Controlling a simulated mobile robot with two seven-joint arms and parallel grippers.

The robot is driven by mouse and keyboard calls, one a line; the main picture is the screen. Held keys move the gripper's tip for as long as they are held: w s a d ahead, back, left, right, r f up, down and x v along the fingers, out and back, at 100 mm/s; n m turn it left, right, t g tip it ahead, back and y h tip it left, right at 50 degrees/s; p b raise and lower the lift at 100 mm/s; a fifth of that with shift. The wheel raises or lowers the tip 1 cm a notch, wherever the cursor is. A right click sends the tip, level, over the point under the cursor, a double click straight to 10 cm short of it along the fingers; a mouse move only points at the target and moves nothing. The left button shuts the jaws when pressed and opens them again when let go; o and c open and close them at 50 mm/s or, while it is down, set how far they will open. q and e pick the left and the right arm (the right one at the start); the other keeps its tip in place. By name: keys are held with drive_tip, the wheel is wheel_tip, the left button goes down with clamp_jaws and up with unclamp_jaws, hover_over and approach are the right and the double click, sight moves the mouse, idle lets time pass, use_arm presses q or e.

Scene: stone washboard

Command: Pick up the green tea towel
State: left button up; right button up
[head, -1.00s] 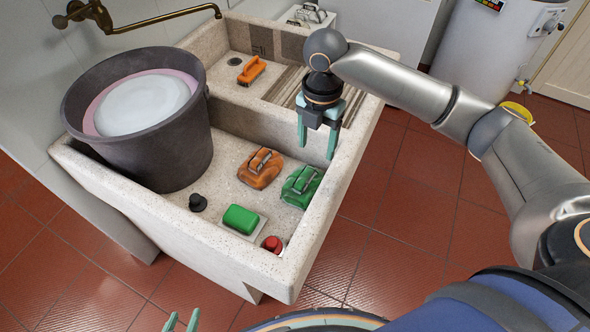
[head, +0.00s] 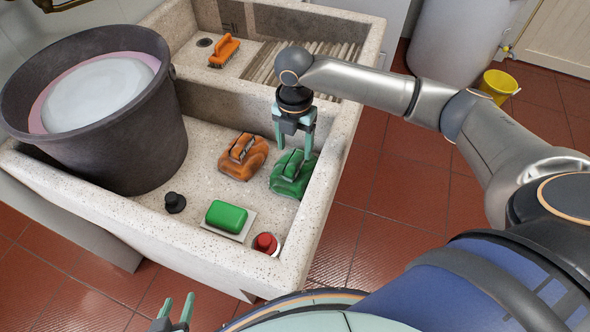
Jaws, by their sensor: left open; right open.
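The green tea towel (head: 291,180) lies bunched in the near basin of the stone sink, against its right wall. My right gripper (head: 294,148) is open, pointing down just above the far part of the green towel, and its fingers overlap the towel's top edge in the head view. I cannot tell whether the fingers touch it. My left gripper (head: 176,311) is open and empty at the bottom edge, outside the sink's front wall.
An orange towel (head: 243,157) lies just left of the green one. A green soap block (head: 226,216), a red-topped object (head: 265,245) and a black plug (head: 175,202) sit nearby. A large dark bucket (head: 130,155) fills the left. The sink's right wall (head: 324,200) stands close by.

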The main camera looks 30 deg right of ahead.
sight(295, 159)
wheel_tip(295, 159, down, 5)
drive_tip(key=shift+s+r+b, duration=0.1)
drive_tip(key=shift+b, duration=0.25)
clamp_jaws()
idle(0.3)
idle(0.9)
